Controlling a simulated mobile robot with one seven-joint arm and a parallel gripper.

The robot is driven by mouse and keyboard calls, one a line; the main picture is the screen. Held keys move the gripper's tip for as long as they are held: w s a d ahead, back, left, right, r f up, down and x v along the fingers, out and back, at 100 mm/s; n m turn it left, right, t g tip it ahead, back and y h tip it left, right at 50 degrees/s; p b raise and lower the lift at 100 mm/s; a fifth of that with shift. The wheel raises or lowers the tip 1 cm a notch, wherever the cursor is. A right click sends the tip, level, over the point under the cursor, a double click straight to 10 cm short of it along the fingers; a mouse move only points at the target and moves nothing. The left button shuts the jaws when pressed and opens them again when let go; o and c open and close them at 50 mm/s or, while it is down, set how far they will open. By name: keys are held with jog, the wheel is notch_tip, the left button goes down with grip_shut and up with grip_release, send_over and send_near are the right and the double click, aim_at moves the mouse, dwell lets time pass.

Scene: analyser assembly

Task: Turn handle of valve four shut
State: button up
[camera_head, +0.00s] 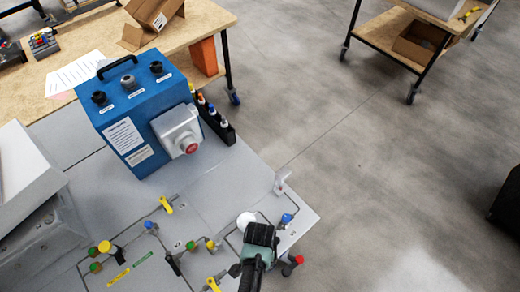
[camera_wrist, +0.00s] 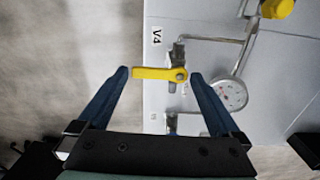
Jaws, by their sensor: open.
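The yellow lever handle (camera_wrist: 158,73) of valve four lies across the picture in the wrist view, just below the printed V4 label (camera_wrist: 157,36). Its grey valve body (camera_wrist: 177,54) runs up and down the picture, roughly crosswise to the handle. My gripper (camera_wrist: 159,75) is open, with one blue finger on each side of the handle's two ends. Small gaps seem to show at both ends; I cannot tell if either finger touches. In the head view my gripper (camera_head: 262,237) is over the panel's front right corner, and it hides the valve four handle.
A round white gauge (camera_wrist: 230,94) sits close to the right finger. Thin pipes and other valves, one with a yellow handle (camera_head: 166,205), cover the grey panel (camera_head: 215,190). A blue box (camera_head: 130,110) with a red button stands farther back. Open floor lies right of the panel.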

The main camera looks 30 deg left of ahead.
notch_tip(320, 180, up, 13)
jog(key=shift+b, duration=0.45)
dwell(0.6)
